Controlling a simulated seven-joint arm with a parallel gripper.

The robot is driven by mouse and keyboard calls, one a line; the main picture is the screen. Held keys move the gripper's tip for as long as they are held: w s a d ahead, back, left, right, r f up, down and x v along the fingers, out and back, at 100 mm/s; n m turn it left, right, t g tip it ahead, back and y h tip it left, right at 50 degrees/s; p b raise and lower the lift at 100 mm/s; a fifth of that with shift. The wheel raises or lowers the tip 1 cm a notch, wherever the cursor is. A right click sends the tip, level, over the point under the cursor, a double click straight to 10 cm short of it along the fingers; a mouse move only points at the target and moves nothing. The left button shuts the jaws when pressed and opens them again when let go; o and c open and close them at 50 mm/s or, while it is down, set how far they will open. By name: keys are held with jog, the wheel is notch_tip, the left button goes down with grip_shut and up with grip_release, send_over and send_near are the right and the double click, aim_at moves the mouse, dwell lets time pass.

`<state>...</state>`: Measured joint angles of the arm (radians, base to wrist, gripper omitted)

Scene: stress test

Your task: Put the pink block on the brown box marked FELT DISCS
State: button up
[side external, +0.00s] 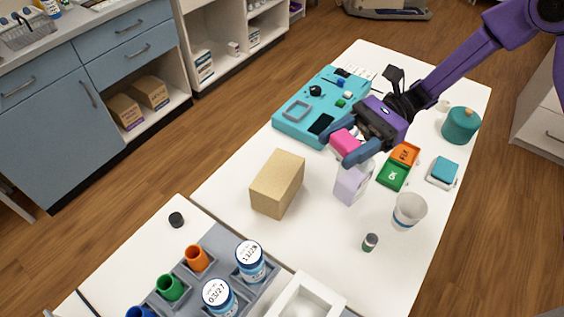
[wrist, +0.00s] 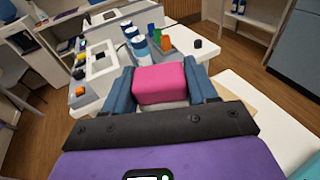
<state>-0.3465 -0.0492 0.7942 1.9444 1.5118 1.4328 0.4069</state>
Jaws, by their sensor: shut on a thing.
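The pink block (side external: 345,141) is held between the blue fingers of my gripper (side external: 347,148), above the white table. In the wrist view, the pink block (wrist: 161,83) sits between both fingers of my gripper (wrist: 163,88). A plain tan-brown box (side external: 277,183) stands on the table, left of and below my gripper in the side view. No FELT DISCS marking is readable on its visible faces. In the wrist view it is mostly hidden by my gripper; a tan patch shows at the right finger.
A lilac object (side external: 352,184) stands close below my gripper, right of the tan box. A teal tray (side external: 290,128) lies behind. A white cup (side external: 409,211), a green tray (side external: 394,175) and a teal canister (side external: 461,125) stand right. A grey rack (side external: 205,262) holds bottles in front.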

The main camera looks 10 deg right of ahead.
jog(key=w+a+f, duration=0.4)
jog(key=w+a, duration=0.2)
send_over(286, 164)
jog(key=s, duration=0.1)
jog(key=f, duration=0.2)
jog(key=d+f, duration=0.1)
jog(key=f, duration=0.1)
jog(key=shift+w+a+f, duration=0.45)
jog(key=shift+a+f, duration=0.05)
jog(key=shift+f, duration=1.7)
jog(key=shift+f, duration=0.1)
jog(key=o, duration=1)
jog(key=shift+o, duration=0.2)
